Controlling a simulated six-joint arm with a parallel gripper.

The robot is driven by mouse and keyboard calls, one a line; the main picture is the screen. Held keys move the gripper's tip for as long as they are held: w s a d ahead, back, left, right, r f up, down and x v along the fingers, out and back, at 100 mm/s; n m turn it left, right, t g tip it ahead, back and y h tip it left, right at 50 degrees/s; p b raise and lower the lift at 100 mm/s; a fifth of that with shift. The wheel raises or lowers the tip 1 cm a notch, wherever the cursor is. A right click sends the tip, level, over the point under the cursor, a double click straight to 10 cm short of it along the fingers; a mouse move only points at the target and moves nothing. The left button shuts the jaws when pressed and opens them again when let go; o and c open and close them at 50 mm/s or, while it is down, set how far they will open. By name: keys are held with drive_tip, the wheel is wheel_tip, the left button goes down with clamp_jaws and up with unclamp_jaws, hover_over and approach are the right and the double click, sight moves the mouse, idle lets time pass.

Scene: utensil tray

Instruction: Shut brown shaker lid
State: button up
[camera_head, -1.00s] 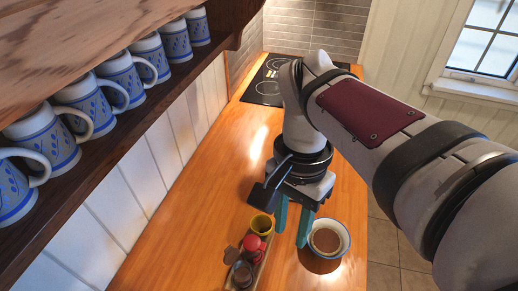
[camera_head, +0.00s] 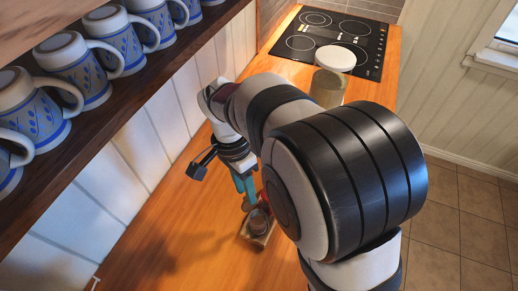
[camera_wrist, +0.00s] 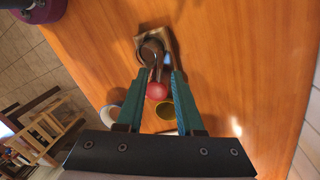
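The brown shaker shows as a dark round top (camera_wrist: 152,48) in the wrist view, above the space between my fingertips. It is also in the head view (camera_head: 258,222). A narrow brown piece, perhaps its raised lid, points from it toward my fingers; I cannot tell the lid's exact angle. My gripper (camera_wrist: 157,74) has two teal fingers standing apart, with nothing visibly held. In the head view my gripper (camera_head: 244,186) points down just behind the shaker. A red round-topped shaker (camera_wrist: 157,91) shows between the fingers in the wrist view; its contact with them is unclear.
The shakers stand in a small wooden tray (camera_wrist: 167,38). A yellow cup (camera_wrist: 166,110) and a white bowl (camera_wrist: 107,117) are partly hidden by my gripper. A white-lidded jar (camera_head: 330,80) stands near the cooktop (camera_head: 352,38). Mugs line a shelf at left. Counter left of the tray is clear.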

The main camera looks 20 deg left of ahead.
drive_tip(key=shift+f, duration=0.25)
drive_tip(key=shift+c, duration=0.2)
clamp_jaws()
idle(1.1)
